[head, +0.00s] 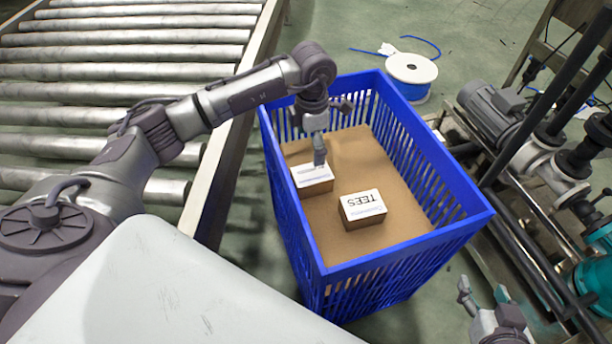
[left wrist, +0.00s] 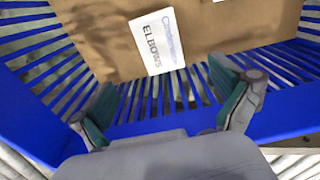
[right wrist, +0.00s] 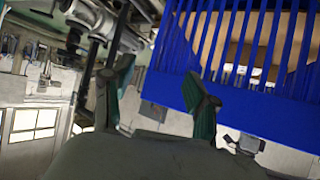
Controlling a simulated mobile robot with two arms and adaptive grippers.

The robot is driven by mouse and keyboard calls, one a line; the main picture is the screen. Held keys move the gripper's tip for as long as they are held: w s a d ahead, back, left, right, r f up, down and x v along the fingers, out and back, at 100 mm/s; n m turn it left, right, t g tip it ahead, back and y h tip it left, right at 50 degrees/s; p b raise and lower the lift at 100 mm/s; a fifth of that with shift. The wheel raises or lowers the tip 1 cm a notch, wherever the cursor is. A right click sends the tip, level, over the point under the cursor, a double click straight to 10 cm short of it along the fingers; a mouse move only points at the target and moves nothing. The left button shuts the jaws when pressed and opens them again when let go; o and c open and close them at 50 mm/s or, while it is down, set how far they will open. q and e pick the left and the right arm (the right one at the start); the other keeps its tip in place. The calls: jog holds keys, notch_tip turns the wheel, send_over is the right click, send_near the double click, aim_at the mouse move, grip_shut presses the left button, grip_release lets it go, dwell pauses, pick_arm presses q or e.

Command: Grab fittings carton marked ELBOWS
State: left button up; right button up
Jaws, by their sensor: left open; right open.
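The ELBOWS carton (left wrist: 158,42) has a white label with readable text in the left wrist view. In the head view the white-topped carton (head: 312,175) lies in the blue crate near its left wall, its label partly hidden by my left gripper. My left gripper (head: 319,155) is open and hangs over that carton. In the left wrist view its fingers (left wrist: 168,110) stand apart with nothing between them, and the carton lies ahead of them. A second carton marked TEES (head: 362,207) lies to the right. My right gripper (head: 485,296) is open and empty, outside the crate.
The blue crate (head: 440,240) has tall slatted walls and a brown floor (head: 335,240). A roller conveyor (head: 120,70) runs at the left. A white spool (head: 411,68) with blue cord stands behind the crate. Pumps and pipes (head: 545,150) crowd the right side.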

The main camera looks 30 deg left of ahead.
pick_arm(q)
send_over(312, 173)
notch_tip(312, 173, down, 5)
jog(key=shift+s+a+r+b, duration=0.1)
jog(key=shift+s+r+b, duration=0.05)
jog(key=shift+b, duration=0.25)
jog(key=shift+f, duration=0.6)
notch_tip(312, 173, down, 4)
jog(key=shift+f+b, duration=0.15)
jog(key=shift+b, duration=0.85)
jog(key=shift+f, duration=0.15)
jog(key=c, duration=1.4)
jog(key=shift+c, duration=0.2)
pick_arm(e)
jog(key=w+a+r+t+y, duration=0.1)
jog(key=w+r+t, duration=0.1)
jog(key=r+t, duration=0.2)
jog(key=w+a+r+t+y, duration=0.1)
jog(key=r+t, duration=0.3)
jog(key=r, duration=0.4)
jog(key=shift+w+a+r+y, duration=0.2)
jog(key=shift+w+a+y, duration=0.1)
jog(key=shift+w+a, duration=0.15)
pick_arm(q)
jog(key=shift+w, duration=0.2)
